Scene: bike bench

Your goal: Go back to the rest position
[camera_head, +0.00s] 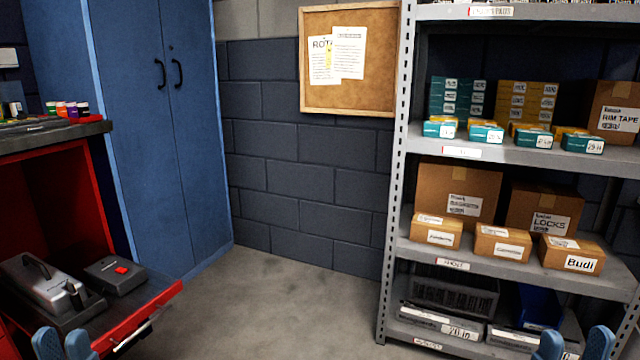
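My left gripper (64,345) shows at the bottom left edge, in front of the open red drawer. Its two blue fingertips stand apart with nothing between them. My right gripper (575,345) shows at the bottom right edge, in front of the lowest shelf. Its two blue fingertips also stand apart, with nothing seen between them. The rest of both grippers and both arms is below the picture.
A red tool cabinet with an open drawer (150,312) stands at left, holding a grey metal case (45,290) and a dark box (115,274). A blue locker (150,130) stands behind. A grey shelf rack (395,200) with boxes stands at right. The floor (270,300) between is clear.

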